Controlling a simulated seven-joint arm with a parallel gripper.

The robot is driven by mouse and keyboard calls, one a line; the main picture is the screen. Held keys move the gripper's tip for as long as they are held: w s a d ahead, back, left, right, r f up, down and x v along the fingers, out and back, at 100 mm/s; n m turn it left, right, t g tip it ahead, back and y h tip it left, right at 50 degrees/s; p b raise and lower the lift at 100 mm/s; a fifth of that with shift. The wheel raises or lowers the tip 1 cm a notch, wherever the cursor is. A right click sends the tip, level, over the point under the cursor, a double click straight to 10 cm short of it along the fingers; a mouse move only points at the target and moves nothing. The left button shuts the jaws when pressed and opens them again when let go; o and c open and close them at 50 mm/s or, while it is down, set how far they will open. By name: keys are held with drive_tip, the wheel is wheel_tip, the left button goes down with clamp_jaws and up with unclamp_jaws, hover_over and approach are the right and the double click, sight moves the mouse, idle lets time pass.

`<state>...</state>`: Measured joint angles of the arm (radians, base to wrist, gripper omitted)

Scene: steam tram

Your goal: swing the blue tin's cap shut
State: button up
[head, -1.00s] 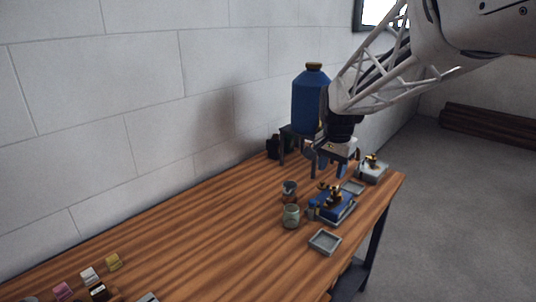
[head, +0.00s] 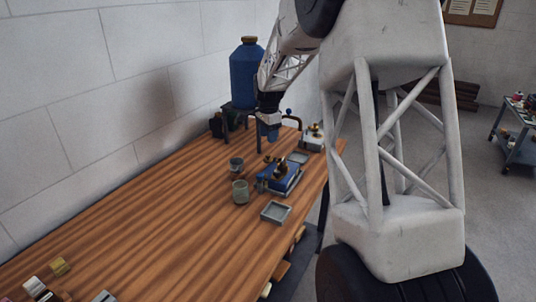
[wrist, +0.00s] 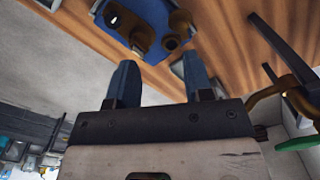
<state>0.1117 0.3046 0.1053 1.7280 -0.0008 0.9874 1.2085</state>
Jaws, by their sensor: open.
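The blue tin (head: 289,184) appears to be the low blue box with brass fittings on the wooden table, right of the cups. Its brass top (head: 283,169) is small, and I cannot tell how far its cap is swung open. In the wrist view the blue body (wrist: 153,14) and a round brass part (wrist: 180,22) show at the top edge, partly cut off. My gripper (head: 268,135) is above and behind the tin, apart from it. Its two blue fingers (wrist: 158,78) are spread, with nothing between them.
Two cups (head: 240,191) stand left of the tin, and a grey tray (head: 275,212) lies in front. A white box with brass fittings (head: 313,137) sits behind. A large blue bottle (head: 246,75) stands at the back. The left table (head: 130,210) is largely clear.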

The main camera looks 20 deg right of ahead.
sight(268, 157)
drive_tip(key=shift+m, duration=0.5)
drive_tip(key=w+f, duration=0.1)
drive_tip(key=w, duration=0.1)
drive_tip(key=w+d+f, duration=0.1)
drive_tip(key=f, duration=0.1)
drive_tip(key=shift+w+d, duration=0.1)
drive_tip(key=shift+w, duration=0.25)
drive_tip(key=shift+f, duration=3.85)
clamp_jaws()
